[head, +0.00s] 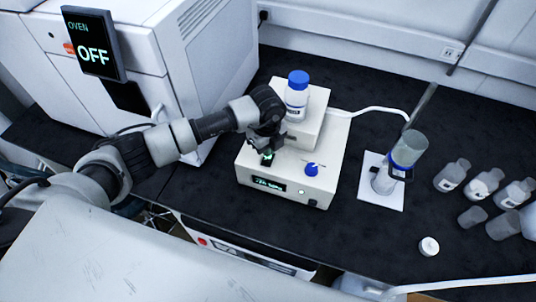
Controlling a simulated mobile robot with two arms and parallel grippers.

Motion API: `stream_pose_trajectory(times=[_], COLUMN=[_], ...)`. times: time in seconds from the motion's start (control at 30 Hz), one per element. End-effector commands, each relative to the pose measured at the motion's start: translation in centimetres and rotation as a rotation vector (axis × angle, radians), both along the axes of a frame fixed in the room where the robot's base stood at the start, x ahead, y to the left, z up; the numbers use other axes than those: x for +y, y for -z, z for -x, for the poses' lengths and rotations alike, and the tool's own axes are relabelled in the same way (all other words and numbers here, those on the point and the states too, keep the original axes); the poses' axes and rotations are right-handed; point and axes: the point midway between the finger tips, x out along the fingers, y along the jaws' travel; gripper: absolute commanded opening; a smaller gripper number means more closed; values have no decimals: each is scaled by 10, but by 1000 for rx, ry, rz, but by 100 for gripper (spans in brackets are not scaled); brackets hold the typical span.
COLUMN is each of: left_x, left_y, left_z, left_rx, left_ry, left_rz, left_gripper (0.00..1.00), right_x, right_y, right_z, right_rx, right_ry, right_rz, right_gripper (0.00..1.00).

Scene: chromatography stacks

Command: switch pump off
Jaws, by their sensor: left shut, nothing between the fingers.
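The pump (325,190) is a cream box on the dark bench, with a higher block at its back. Its small front display (269,185) is lit with green characters too small to read surely. A blue knob (312,170) sits on the sloping top panel, right of my gripper. My left gripper (267,157) is shut and empty, pointing down at the left part of that panel. A small dark part with a green tint shows at the fingertips; it may be the switch, mostly hidden. I cannot tell whether the fingertips touch it. My right gripper is out of view.
A blue-capped bottle (297,97) stands on the pump's back block, close to my wrist. A large white oven (150,50) reading OFF is at left. A glass vessel on a white stand (381,196) and several bottles (451,175) stand at right. A white cap (429,246) lies in front.

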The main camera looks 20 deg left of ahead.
Motion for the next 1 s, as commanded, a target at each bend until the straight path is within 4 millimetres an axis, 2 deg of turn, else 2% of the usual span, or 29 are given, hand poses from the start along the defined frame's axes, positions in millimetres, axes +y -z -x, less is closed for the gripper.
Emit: stream_pose_trajectory(times=[1.0], left_x=[0], left_y=[8], left_z=[0], left_rx=[0], left_ry=[0], left_rz=[0], left_gripper=[0], right_x=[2], right_y=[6], right_z=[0], right_rx=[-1], right_ry=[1], right_rz=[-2], right_gripper=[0])
